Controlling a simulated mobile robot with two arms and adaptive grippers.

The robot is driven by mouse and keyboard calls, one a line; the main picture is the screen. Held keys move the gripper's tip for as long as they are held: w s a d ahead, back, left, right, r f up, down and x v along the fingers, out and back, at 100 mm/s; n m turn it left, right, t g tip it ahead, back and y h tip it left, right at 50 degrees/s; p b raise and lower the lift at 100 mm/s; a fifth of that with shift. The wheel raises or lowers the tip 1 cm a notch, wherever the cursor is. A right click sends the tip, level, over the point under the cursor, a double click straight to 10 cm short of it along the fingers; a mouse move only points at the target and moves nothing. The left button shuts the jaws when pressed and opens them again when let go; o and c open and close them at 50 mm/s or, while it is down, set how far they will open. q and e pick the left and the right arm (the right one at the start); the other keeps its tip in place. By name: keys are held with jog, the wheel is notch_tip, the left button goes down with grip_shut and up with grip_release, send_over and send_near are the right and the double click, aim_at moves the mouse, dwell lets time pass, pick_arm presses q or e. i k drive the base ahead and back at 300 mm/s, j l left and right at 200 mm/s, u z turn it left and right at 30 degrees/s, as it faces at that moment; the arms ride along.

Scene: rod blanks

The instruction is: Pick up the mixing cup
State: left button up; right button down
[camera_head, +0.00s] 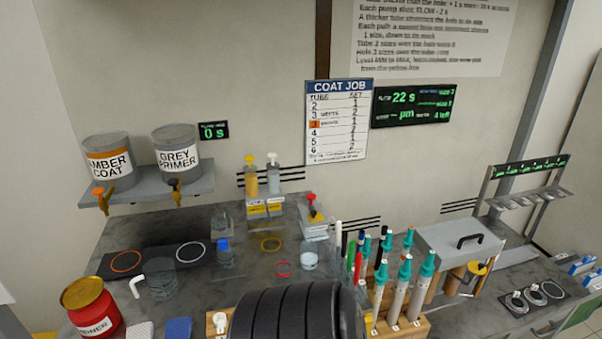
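A clear, see-through cup (163,281) with a white handle (137,286) at its left stands on the grey bench at the left, in front of the dark mat; it looks like the mixing cup. A smaller clear cup (310,261) stands farther right, near the red ring. No label on either cup can be read.
A red tin (90,307) stands left of the handled cup. A dark mat (152,258) lies behind it, and a blue-topped item (224,251) stands to its right. Teal-topped tubes (403,287) stand in a wooden rack at right. The front middle of the bench is hidden.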

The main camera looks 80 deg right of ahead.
aim_at(282, 269)
jog(key=z, duration=2.6)
